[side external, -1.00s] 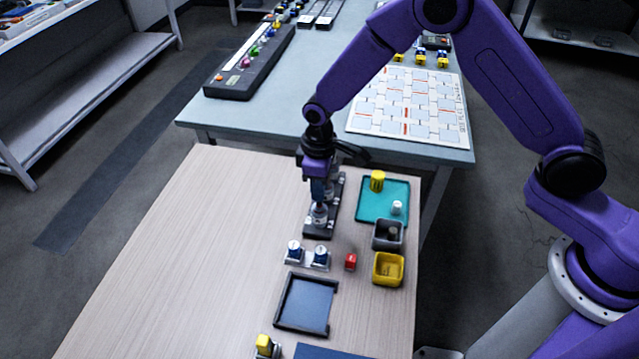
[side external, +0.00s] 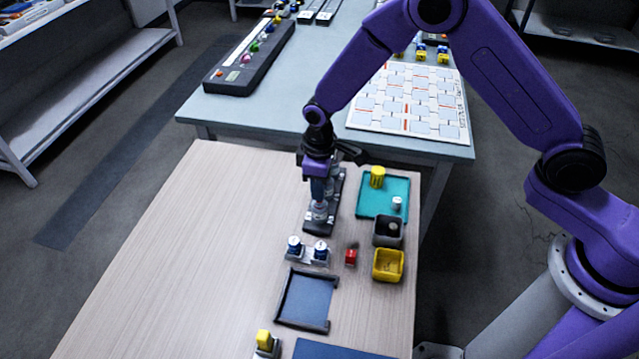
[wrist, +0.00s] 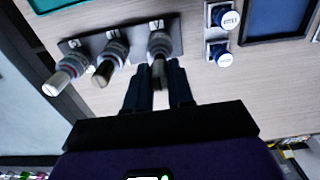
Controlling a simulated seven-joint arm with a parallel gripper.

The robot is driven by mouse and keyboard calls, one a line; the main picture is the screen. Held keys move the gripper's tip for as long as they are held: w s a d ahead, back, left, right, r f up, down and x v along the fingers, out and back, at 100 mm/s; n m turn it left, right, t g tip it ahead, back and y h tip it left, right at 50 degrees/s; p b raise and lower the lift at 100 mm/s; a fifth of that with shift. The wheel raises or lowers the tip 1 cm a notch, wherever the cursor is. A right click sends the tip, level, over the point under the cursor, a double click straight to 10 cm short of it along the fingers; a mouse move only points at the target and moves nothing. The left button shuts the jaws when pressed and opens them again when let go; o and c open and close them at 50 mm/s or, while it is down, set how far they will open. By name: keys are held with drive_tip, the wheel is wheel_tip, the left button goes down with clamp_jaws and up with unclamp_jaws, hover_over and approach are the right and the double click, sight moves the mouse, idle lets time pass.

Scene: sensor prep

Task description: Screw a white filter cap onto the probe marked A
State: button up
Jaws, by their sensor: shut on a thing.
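Three grey probes stand in a dark rack (wrist: 75,45) with letter tags. The probe marked A (wrist: 160,45) is at the right end of the rack in the wrist view, its tag upside down. The middle probe (wrist: 112,58) has a dark end, and the left probe (wrist: 70,70) has a white end. In the side view my gripper (side external: 319,198) is over the rack's near end. A small white cap (side external: 397,203) stands on the teal tray (side external: 372,208).
A yellow cylinder (side external: 377,177) stands on the teal tray. Two blue-and-white pieces (side external: 294,245) stand nearby, above a dark tray (side external: 306,300). The table's left side is clear.

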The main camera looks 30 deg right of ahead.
drive_tip(key=shift+f, duration=0.8)
idle(0.8)
drive_tip(key=o, duration=1.1)
drive_tip(key=shift+r, duration=0.6)
drive_tip(key=shift+r, duration=3)
